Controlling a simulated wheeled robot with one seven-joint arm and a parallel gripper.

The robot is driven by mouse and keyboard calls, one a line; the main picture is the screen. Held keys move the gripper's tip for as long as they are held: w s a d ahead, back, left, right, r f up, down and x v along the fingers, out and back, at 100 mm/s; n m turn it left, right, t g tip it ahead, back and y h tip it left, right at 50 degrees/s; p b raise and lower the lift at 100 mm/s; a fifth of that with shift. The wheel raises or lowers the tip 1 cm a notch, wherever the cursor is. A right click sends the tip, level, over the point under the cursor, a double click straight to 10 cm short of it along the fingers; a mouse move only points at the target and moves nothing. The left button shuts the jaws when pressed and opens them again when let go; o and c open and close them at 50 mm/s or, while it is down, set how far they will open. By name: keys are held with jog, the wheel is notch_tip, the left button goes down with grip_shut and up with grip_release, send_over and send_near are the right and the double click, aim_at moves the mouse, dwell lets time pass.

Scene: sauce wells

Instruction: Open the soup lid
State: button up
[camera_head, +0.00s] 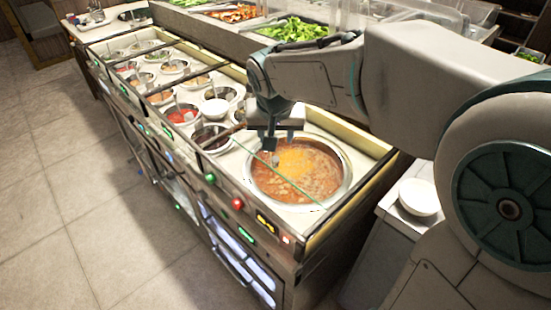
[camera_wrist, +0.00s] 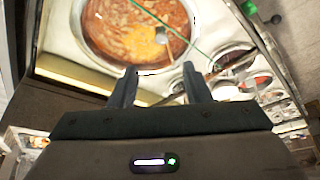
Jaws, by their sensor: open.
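A large round soup pot (camera_head: 346,178) with a steel rim is set in the near end of the counter, and orange-red soup (camera_head: 290,172) shows in it. The soup also shows at the top of the wrist view (camera_wrist: 125,30). A thin green line crosses above the pot in both views, like the edge of a clear panel; I cannot tell whether it is the lid. No opaque lid shows over the soup. My gripper (camera_head: 270,148) is above the far left side of the pot, pointing down. Its fingers (camera_wrist: 160,82) are apart with nothing between them.
Several small sauce wells (camera_head: 183,114) with spoons line the counter beyond the pot. A white bowl (camera_head: 419,197) stands on a side stand at right. The floor at left is clear.

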aim_at(276, 159)
jog(key=x, duration=1.3)
jog(key=shift+a, duration=0.1)
grip_shut()
